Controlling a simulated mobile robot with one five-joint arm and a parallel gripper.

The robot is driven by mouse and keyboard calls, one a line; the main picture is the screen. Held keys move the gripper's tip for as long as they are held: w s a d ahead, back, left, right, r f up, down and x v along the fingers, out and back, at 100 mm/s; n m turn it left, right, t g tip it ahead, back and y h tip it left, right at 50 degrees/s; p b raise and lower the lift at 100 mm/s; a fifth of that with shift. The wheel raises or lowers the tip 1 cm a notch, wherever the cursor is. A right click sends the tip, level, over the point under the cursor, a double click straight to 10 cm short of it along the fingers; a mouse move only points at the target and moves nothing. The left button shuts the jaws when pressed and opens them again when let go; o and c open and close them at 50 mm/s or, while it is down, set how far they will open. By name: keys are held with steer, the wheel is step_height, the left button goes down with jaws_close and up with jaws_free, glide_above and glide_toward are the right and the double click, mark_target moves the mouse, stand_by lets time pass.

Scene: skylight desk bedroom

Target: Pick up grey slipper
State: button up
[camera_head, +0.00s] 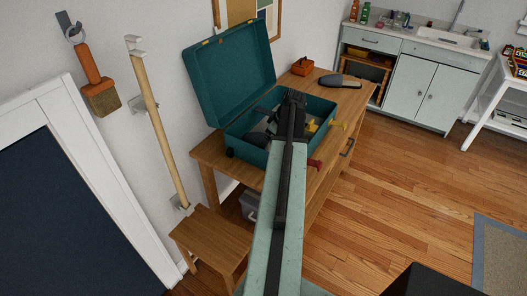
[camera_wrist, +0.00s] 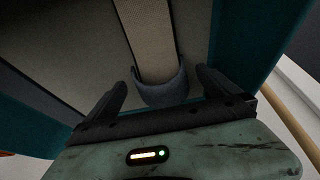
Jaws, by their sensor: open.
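The grey slipper (camera_wrist: 163,92) shows in the wrist view as a blue-grey curved end with a long beige strip running up from it. It lies inside the open teal case (camera_head: 229,128), whose teal walls flank it in the wrist view. My gripper (camera_wrist: 161,82) is open, with one dark finger on each side of the slipper's curved end. I cannot tell whether the fingers touch it. In the head view my arm reaches over the case and hides part of its inside; a dark shape (camera_head: 258,139) in there may be the slipper.
The case stands on a wooden bench (camera_head: 213,152), its lid (camera_head: 232,70) raised at the back. Yellow and red things stick out at its right.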

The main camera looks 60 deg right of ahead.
steer(key=b+x, duration=0.2)
steer(key=x, duration=0.2)
steer(key=shift+w+r, duration=0.1)
steer(key=shift+r, duration=0.15)
steer(key=c, duration=1.5)
steer(key=shift+r, duration=0.1)
